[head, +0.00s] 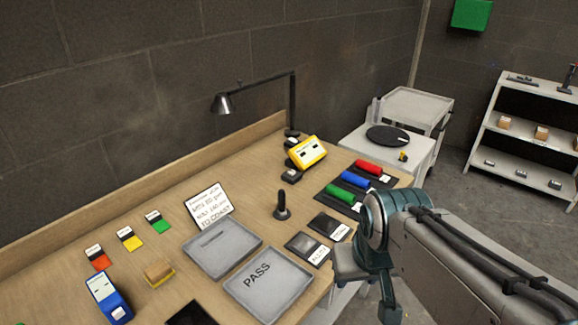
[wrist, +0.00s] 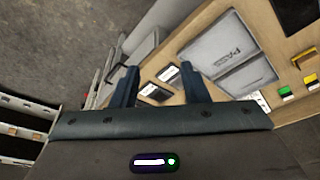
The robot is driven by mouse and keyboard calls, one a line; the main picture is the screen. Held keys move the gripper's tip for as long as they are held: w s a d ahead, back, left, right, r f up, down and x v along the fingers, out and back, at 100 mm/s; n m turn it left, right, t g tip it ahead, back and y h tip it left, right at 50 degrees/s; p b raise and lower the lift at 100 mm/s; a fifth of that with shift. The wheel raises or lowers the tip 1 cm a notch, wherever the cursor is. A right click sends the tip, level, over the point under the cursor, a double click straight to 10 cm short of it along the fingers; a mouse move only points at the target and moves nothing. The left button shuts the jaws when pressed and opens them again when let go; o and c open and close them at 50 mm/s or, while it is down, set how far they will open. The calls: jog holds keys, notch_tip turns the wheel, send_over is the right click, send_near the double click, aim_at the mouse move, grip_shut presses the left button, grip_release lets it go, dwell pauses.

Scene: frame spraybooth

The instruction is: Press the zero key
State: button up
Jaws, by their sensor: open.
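No key marked zero can be made out in either view. A yellow gauge-like device (head: 307,152) with a light face and dark marks sits at the back of the wooden bench. A blue device (head: 107,298) with a light face stands at the bench's front left. Their keys are too small to tell. My gripper (head: 364,288) is off the bench's right front edge, apart from both devices. In the wrist view my gripper (wrist: 160,82) shows two dark fingers spread apart with nothing between them.
A grey PASS tray (head: 268,287) and a second grey tray lie mid-bench. A dark upright handle (head: 282,205), a desk lamp (head: 224,103) and red, blue and green rolls (head: 354,179) stand nearby. A white turntable stand (head: 400,160) is beyond the bench.

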grip_shut()
dwell(1.4)
